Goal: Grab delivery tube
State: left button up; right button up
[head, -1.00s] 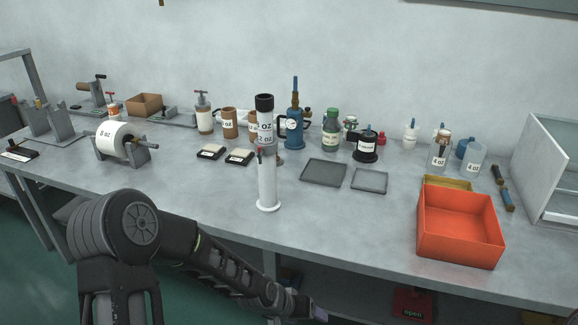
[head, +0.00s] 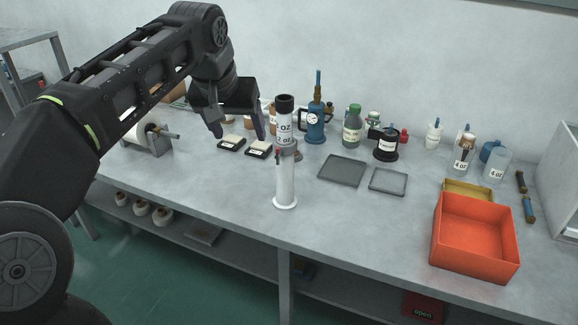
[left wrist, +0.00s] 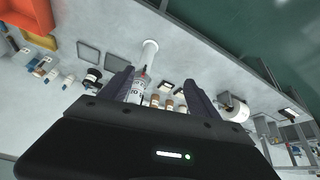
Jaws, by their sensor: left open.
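A tall upright delivery tube (head: 285,185) stands on a round white base near the front middle of the table. Its upper part is clear with "oz" labels and has a black cap; a small red part shows on its side. My left gripper (head: 240,134) is open and empty, pointing down just left of the tube's upper part in the head view. In the left wrist view the tube (left wrist: 148,52) shows beyond the open fingers, its labelled part between them and closer to the left finger. No contact is visible. My right gripper is not in view.
Two small black pads (head: 231,143) lie behind and left of the tube. A blue pump bottle (head: 316,124) and a green-capped bottle (head: 352,130) stand behind. Flat grey trays (head: 342,170) and an orange bin (head: 474,245) are to the right. A white roll (head: 137,133) is partly hidden by my arm.

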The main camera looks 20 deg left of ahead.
aim_at(284, 200)
jog(key=i, duration=0.85)
